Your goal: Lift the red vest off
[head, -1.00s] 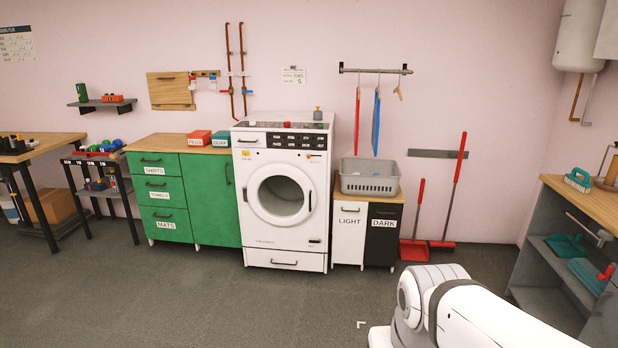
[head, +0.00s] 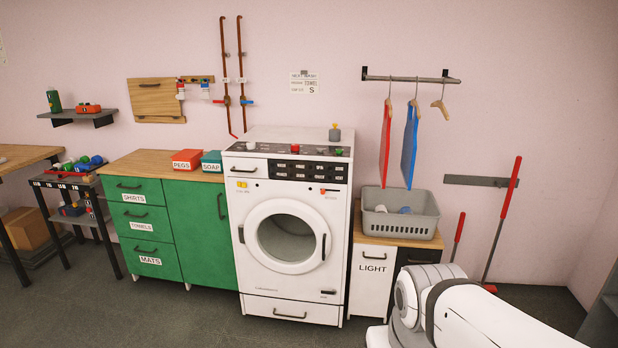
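The red vest (head: 385,145) hangs on a hanger from the wall rail (head: 410,79), seen nearly edge-on as a narrow red strip. A blue garment (head: 410,146) hangs on the hanger just right of it, with a small gap between them. An empty wooden hanger (head: 440,106) hangs farther right on the rail. My white arm comes in at the lower right, below and in front of the rail. My gripper is not in view.
A grey laundry basket (head: 405,226) with a few items stands on the light and dark cabinet (head: 372,272) below the garments. The washing machine (head: 290,225) stands left of it. A red-handled broom (head: 503,210) leans at the right. Floor in front is clear.

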